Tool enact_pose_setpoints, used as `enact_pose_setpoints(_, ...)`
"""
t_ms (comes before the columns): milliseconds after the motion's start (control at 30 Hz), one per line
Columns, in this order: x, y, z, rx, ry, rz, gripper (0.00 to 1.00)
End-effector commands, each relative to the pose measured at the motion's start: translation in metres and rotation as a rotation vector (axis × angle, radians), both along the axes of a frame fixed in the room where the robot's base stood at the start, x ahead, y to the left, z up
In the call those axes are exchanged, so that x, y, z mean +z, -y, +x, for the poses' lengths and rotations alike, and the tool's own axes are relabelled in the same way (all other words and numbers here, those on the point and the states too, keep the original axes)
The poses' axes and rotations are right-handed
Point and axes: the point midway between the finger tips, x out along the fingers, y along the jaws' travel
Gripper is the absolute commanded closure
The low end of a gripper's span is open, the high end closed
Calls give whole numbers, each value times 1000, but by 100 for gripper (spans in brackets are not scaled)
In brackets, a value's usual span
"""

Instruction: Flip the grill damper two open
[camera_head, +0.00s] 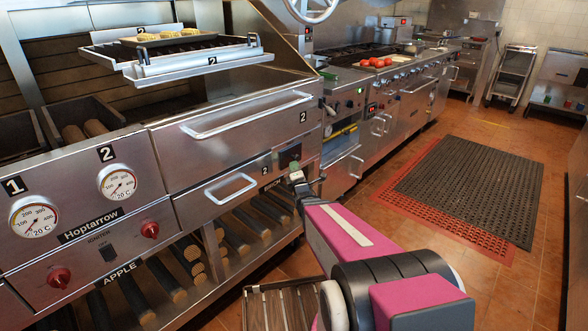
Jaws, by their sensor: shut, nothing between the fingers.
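The char grill (80,237) is the steel unit on the left. A small dark panel (290,155) sits beside a "2" label at the right end of its front, above the "BIRCH" label; it looks like damper two. Its lever is too small and too close to my gripper to make out clearly. My gripper (297,178) is shut and empty, just below this panel at the grill's right front corner. I cannot tell whether it touches the panel or the lever. My pink arm reaches in from the lower right.
A drawer handle (231,188) and a longer handle (247,115) stick out left of my gripper. Wood logs lie on the shelf below. A slatted wooden crate (257,305) stands on the floor. Dark mats (455,190) cover open floor at right.

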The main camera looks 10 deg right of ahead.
Motion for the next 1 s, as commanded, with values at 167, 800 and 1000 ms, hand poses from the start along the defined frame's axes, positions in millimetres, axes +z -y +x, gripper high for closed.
enact_pose_setpoints(167,-1,21,17,-4,1,0,100)
enact_pose_setpoints(800,0,94,69,-1,2,1,100)
enact_pose_setpoints(1000,0,94,70,-2,2,2,100)
